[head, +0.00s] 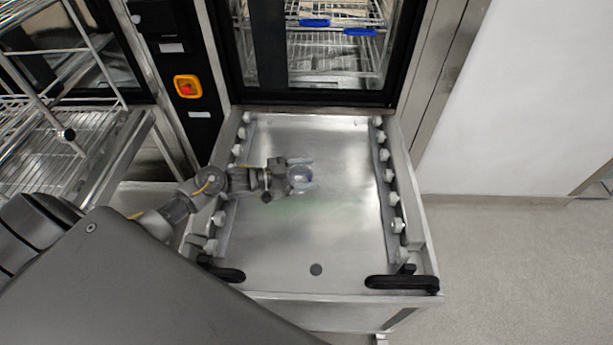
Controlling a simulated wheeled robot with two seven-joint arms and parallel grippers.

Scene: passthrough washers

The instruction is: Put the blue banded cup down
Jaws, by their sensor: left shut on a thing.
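My left gripper (300,175) reaches in from the left over the steel roller table (316,240). It is shut on the blue banded cup (301,174), a small, clear, round shape with a bluish rim seen from above. The gripper's fingers lie on either side of the cup. I cannot tell from this view whether the cup's base touches the table surface or is held above it. My right gripper is not in view.
White rollers line both sides of the table. Black handles (402,282) sit at its front corners. A washer with a glass door and racks (330,50) stands behind. A wire rack cart (60,140) is at left. The table's middle and right are clear.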

